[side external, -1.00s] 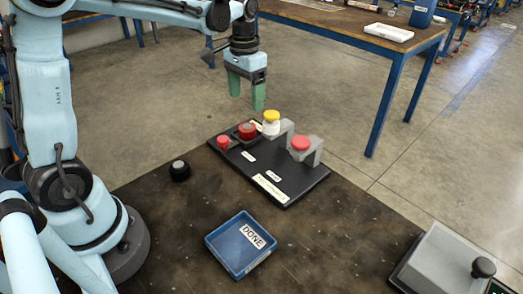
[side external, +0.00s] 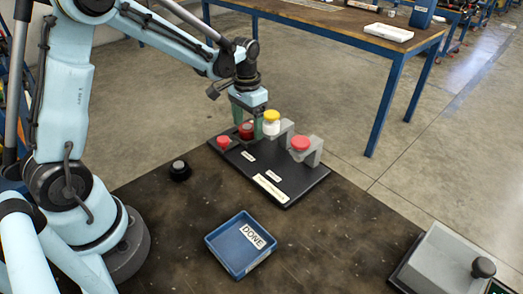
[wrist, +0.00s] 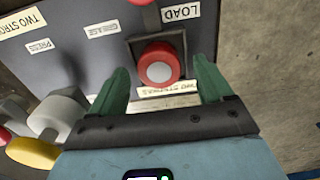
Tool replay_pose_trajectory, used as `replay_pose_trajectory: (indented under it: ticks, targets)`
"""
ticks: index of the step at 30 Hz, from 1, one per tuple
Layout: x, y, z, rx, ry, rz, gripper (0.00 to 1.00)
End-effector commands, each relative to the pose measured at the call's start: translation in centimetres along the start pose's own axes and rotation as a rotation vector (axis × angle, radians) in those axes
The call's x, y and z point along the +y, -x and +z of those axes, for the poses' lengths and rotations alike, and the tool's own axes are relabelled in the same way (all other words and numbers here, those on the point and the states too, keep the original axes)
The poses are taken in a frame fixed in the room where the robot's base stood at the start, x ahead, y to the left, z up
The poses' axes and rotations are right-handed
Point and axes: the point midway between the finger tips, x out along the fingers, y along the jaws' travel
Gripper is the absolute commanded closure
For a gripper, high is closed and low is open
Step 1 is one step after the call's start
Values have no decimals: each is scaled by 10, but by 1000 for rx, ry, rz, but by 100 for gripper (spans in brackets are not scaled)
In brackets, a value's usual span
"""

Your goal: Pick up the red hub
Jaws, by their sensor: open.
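The red hub (side external: 246,131) is a round red piece with a pale grey centre. It sits upright in a dark square holder on the black board, and shows in the wrist view (wrist: 158,66) near a LOAD label. My gripper (side external: 248,120) is open and pointing down just over the hub. In the wrist view its two green fingers (wrist: 160,75) stand on either side of the hub, with gaps showing; I cannot tell how deep the tips reach.
A blue DONE tray (side external: 236,262) and a black knob (side external: 180,170) are nearer.

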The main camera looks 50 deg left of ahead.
Motion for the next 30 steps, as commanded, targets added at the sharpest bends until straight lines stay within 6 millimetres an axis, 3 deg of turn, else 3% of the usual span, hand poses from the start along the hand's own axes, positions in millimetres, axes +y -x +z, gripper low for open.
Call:
replay_pose_trajectory:
  ticks: [3, 17, 25, 30]
  targets:
    - [0, 0, 0, 0, 0, 0, 22]
    - [0, 1, 0, 0, 0, 0, 90]
    - [0, 3, 0, 0, 0, 0, 91]
    - [0, 16, 0, 0, 0, 0, 91]
